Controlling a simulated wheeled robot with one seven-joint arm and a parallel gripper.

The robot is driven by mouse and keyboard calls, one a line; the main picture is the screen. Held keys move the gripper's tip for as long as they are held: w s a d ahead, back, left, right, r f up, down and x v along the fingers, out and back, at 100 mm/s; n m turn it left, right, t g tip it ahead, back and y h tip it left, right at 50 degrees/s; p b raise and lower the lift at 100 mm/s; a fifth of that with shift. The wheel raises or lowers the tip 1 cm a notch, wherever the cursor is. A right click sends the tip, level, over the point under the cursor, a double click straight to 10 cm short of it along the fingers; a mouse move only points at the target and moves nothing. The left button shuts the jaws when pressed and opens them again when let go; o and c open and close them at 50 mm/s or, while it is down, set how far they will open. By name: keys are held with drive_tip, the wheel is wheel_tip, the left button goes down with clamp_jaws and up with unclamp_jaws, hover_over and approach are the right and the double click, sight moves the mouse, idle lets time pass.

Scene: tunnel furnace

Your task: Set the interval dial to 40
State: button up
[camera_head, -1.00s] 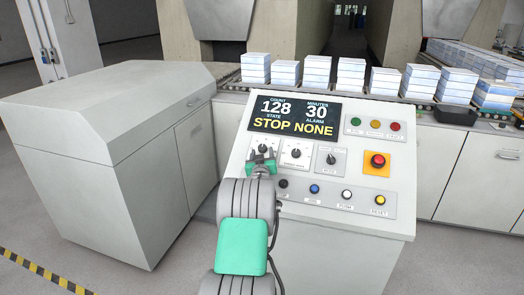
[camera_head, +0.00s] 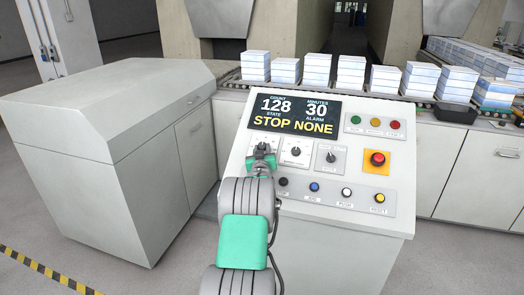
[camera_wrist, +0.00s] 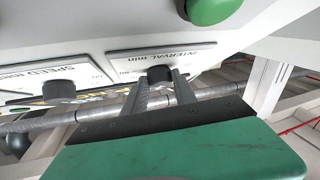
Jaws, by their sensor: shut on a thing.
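The interval dial (camera_wrist: 159,74) is a black knob on a white plate (camera_wrist: 190,56) marked "INTERVAL min" in the wrist view. My gripper (camera_wrist: 160,88) has one finger on each side of this knob and is shut on it. In the head view my gripper (camera_head: 262,160) is at the leftmost dial, under the display, and covers much of it. The display (camera_head: 293,116) reads count 128, minutes 30, state STOP, alarm NONE. The dial's pointer and scale cannot be read.
The speed dial (camera_wrist: 58,91) is beside the interval dial; it also shows in the head view (camera_head: 295,151). A mode switch (camera_head: 330,157), a red emergency button (camera_head: 377,159) and a row of small buttons (camera_head: 346,193) are nearby. A grey cabinet (camera_head: 110,130) stands at left.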

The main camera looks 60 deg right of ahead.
clamp_jaws()
drive_tip(key=shift+f+b, duration=0.15)
drive_tip(key=shift+b, duration=0.2)
